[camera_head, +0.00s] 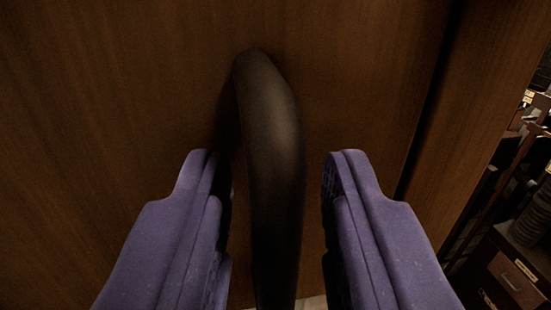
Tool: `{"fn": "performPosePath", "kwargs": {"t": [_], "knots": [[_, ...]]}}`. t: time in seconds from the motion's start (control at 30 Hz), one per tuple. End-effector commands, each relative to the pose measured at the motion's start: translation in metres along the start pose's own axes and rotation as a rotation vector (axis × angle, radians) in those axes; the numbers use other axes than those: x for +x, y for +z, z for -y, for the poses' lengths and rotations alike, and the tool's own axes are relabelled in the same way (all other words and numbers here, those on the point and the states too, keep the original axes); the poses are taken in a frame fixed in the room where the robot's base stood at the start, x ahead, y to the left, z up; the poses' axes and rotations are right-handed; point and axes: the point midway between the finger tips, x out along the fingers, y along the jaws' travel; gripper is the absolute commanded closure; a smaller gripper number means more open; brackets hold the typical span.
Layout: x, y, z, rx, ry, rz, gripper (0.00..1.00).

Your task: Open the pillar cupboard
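The pillar cupboard's brown wooden door (120,90) fills most of the view. A dark, curved bar handle (270,150) stands out from the door, running upright from the bottom edge to a bent top end. My gripper (277,185) has two purple fingers, one on each side of the handle. The fingers are open, with a gap to the handle on both sides, the wider one on the right. The lower end of the handle is out of view.
A dark vertical gap (430,95) runs along the door's right side, with a wooden side panel (485,110) beyond it. At the far right, shelves with several items and a drawer unit (515,275) show. A small pale patch shows below, between the fingers.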

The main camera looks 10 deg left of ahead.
Motion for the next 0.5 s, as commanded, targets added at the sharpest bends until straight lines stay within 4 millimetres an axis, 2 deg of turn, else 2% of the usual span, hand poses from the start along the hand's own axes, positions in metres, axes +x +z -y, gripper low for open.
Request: {"fn": "performPosePath", "kwargs": {"t": [0.17, 0.27, 0.3, 0.33, 0.5], "knots": [[0.0003, 0.0002, 0.0, 0.0, 0.0, 0.0, 0.68], [0.0002, 0.0001, 0.0001, 0.0, 0.0, 0.0, 0.87], [0.0002, 0.0001, 0.0, 0.0, 0.0, 0.0, 0.96], [0.0002, 0.0001, 0.0, 0.0, 0.0, 0.0, 1.0], [0.0, -0.0001, 0.0, 0.0, 0.0, 0.0, 1.0]]}}
